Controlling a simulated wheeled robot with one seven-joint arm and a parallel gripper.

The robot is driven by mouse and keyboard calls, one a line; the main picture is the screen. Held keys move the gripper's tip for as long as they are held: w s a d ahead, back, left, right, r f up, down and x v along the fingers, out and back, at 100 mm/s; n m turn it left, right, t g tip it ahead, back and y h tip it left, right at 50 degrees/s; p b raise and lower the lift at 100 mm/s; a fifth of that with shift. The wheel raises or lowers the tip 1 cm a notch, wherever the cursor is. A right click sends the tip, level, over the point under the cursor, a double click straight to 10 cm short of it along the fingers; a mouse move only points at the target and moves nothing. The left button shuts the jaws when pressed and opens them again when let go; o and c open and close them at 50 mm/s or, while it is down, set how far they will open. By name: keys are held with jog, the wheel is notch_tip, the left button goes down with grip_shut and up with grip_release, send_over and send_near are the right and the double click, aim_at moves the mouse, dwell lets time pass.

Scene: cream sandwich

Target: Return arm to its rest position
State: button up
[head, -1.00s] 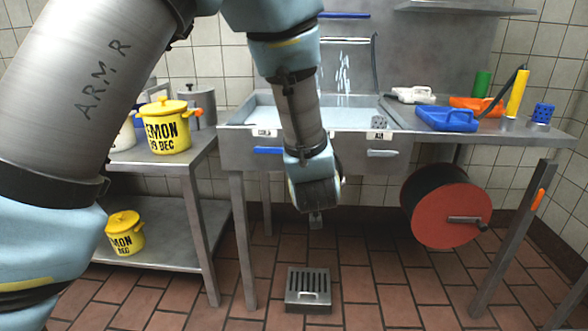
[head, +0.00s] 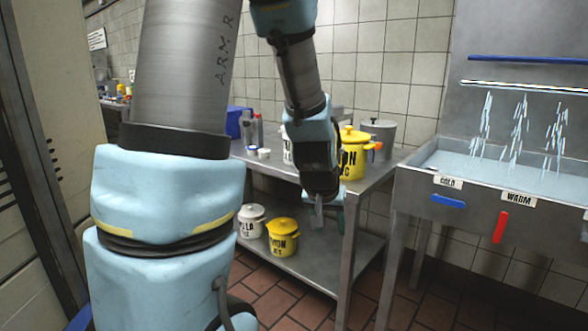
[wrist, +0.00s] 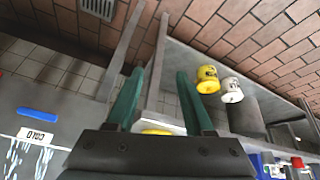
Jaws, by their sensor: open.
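My gripper (head: 328,212) hangs in front of the steel side table in the head view, pointing down, near the level between its top and its lower shelf. In the wrist view its two green fingers (wrist: 158,105) stand wide apart with nothing held between them. Part of the table's steel frame shows beyond the fingers. My arm reaches in from the top of the head view and hides part of the table and a pot behind it.
The steel table (head: 385,180) holds a yellow lemon pot (head: 352,160) and a grey pot (head: 380,138). Its lower shelf (head: 330,270) holds a white pot (head: 250,222) and a yellow pot (head: 283,238). A sink (head: 480,190) with falling water stands at right. A tall cabinet (head: 40,130) stands at left.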

jog(key=s+a+n+g+y, duration=0.1)
jog(key=s+a, duration=0.2)
jog(key=a, duration=0.4)
jog(key=s+a+n+g+y, duration=0.1)
jog(key=s+a+g, duration=0.1)
jog(key=s+a, duration=0.35)
notch_tip(320, 180, up, 15)
jog(key=w+a+p, duration=0.1)
jog(key=a+p, duration=0.1)
jog(key=p, duration=1.2)
jog(key=shift+w+r+p, duration=0.15)
jog(key=shift+p, duration=0.15)
